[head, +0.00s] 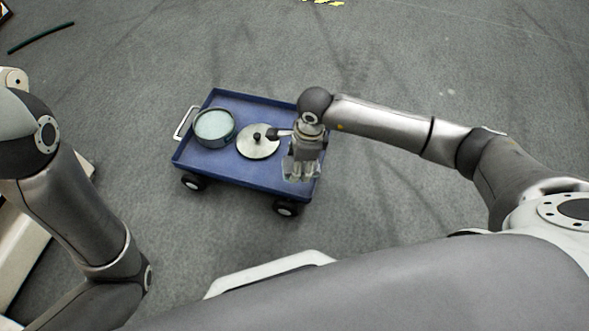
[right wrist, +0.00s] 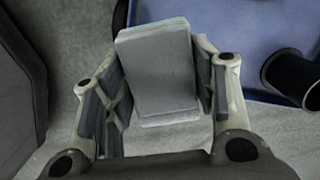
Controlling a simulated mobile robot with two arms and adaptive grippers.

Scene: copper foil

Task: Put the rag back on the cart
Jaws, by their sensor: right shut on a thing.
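The blue cart (head: 232,174) stands on the floor in the middle of the head view; part of its tray (right wrist: 210,27) fills the upper right of the right wrist view. My right gripper (head: 301,168) is over the cart's right end in the head view. It is shut on the rag (right wrist: 158,70), a pale grey, flat folded block between the two fingers in the right wrist view. In the head view the rag is hard to make out at the fingers. My left gripper is out of view; only the left arm shows.
A round pot (head: 214,126) with a pale top stands at the tray's left. A round metal lid (head: 258,146) with a dark knob lies beside it, close to my right gripper. The cart has a white handle (head: 185,122) at left. Open floor surrounds the cart.

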